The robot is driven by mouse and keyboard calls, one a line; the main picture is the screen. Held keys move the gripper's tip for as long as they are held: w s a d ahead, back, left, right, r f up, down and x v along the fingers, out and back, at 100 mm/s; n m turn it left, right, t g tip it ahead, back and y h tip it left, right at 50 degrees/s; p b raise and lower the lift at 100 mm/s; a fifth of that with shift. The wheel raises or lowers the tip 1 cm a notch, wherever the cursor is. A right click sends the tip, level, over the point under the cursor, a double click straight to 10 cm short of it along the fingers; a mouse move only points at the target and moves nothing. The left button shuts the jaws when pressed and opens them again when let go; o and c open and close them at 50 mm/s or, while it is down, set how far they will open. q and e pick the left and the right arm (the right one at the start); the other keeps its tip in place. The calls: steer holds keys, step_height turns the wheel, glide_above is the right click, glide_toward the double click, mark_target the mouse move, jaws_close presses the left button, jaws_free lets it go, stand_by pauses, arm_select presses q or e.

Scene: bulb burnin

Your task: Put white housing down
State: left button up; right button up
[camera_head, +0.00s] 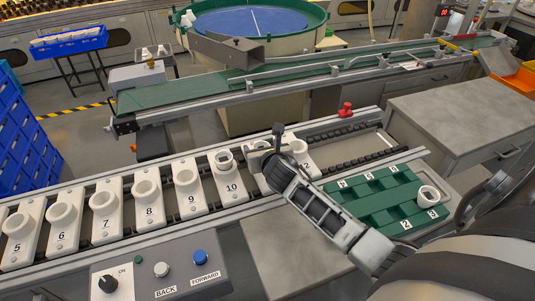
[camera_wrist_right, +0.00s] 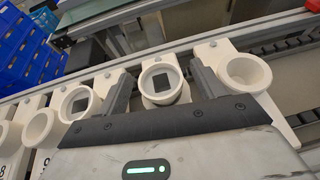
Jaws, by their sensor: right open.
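My right gripper (camera_head: 277,152) is over the row of numbered white holders, at the one between 10 and 12. In the right wrist view its two fingers (camera_wrist_right: 162,76) are apart, one on each side of a white housing (camera_wrist_right: 160,99) with a dark square inside. That housing sits in its holder; whether the fingers touch it is unclear. The gripper mostly hides it in the head view. Another white housing (camera_head: 225,158) sits in holder 10, and one more (camera_head: 429,195) sits in the green tray (camera_head: 377,203) near label 3. My left gripper is out of view.
Holder 12 (camera_wrist_right: 250,72), right of the fingers, has an open, empty cup. A control box (camera_head: 160,278) with a knob and two buttons stands in front of the rail. A red knob (camera_head: 346,110) sits on the far rail. A green conveyor (camera_head: 200,88) runs behind.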

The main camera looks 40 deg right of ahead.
arm_select(q)
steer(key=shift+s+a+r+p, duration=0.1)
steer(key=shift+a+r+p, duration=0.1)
steer(key=shift+p, duration=0.3)
arm_select(e)
steer(key=v, duration=1.1)
steer(key=shift+s, duration=0.2)
